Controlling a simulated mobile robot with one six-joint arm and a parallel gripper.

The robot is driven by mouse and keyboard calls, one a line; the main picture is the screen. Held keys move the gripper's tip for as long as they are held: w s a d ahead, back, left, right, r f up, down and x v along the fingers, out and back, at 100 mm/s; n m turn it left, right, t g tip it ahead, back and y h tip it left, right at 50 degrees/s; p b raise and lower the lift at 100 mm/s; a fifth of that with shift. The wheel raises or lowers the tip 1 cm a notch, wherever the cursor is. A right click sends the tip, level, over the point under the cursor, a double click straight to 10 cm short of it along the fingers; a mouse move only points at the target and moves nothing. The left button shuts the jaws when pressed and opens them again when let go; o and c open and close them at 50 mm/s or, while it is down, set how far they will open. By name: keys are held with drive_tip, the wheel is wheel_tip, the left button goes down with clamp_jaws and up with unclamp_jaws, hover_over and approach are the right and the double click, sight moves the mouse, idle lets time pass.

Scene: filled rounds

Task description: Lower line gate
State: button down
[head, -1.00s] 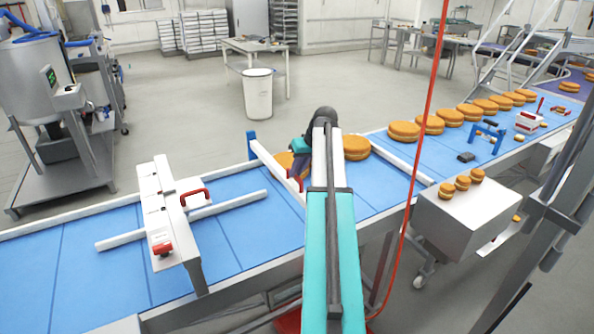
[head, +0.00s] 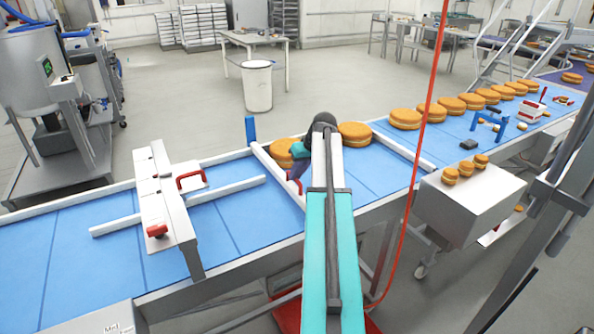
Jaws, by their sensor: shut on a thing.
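The line gate is a white bar (head: 268,163) that lies across the blue belt beside a blue post (head: 250,129). A small red part, apparently its handle (head: 297,186), shows near the bar's near end. My gripper (head: 296,178) is at this red part and shut on it, with my arm reaching over the near belt edge. My arm hides part of the jaws and the handle. The bar looks low, close to the belt; I cannot tell if it touches. A filled round (head: 283,152) sits just right of the bar, partly hidden by my gripper.
More filled rounds (head: 405,118) line the belt (head: 230,220) to the right. A white bridge-like unit with a red button (head: 157,231) spans the belt at left. A red cord (head: 412,190) hangs right of my arm. The belt left of the bar holds no rounds.

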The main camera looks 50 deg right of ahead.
drive_tip(key=shift+s+f, duration=0.1)
drive_tip(key=shift+f, duration=0.75)
drive_tip(key=c, duration=1.8)
unclamp_jaws()
drive_tip(key=shift+f, duration=0.1)
drive_tip(key=shift+o, duration=0.2)
drive_tip(key=shift+r+b, duration=0.25)
drive_tip(key=shift+b, duration=0.05)
drive_tip(key=b+v, duration=0.3)
drive_tip(key=v, duration=1)
drive_tip(key=shift+r+b, duration=0.2)
drive_tip(key=shift+b, duration=0.1)
